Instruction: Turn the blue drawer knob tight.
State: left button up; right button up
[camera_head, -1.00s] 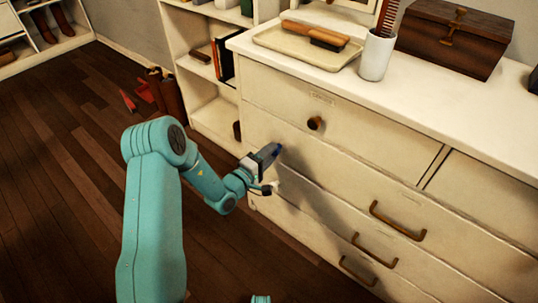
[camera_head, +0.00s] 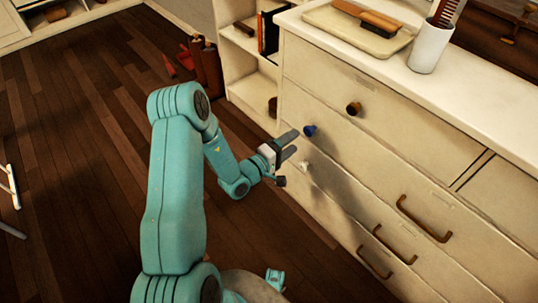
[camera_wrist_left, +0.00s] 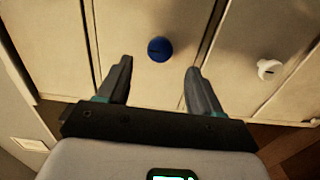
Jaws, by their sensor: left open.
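The blue knob (camera_head: 310,130) sits on the front of a cream dresser, below and left of a brown knob. It also shows in the left wrist view (camera_wrist_left: 160,49), round with a small pale mark, ahead of the fingertips and between their lines. My left gripper (camera_head: 290,145) is open and empty, close to the dresser front. In the left wrist view its two fingers (camera_wrist_left: 158,78) stand apart, and the knob is not between them. My right gripper is not clearly in view.
A brown knob (camera_head: 353,108) and a white knob (camera_head: 304,166) are on neighbouring drawers. Bronze handles (camera_head: 424,220) stick out at the lower right. A tray (camera_head: 366,42) and white cup (camera_head: 431,46) stand on top. The wooden floor at left is largely clear.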

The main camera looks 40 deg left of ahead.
pick_arm(q)
jog(key=s+p, duration=0.1)
jog(key=s, duration=0.9)
jog(key=shift+s+a, duration=0.35)
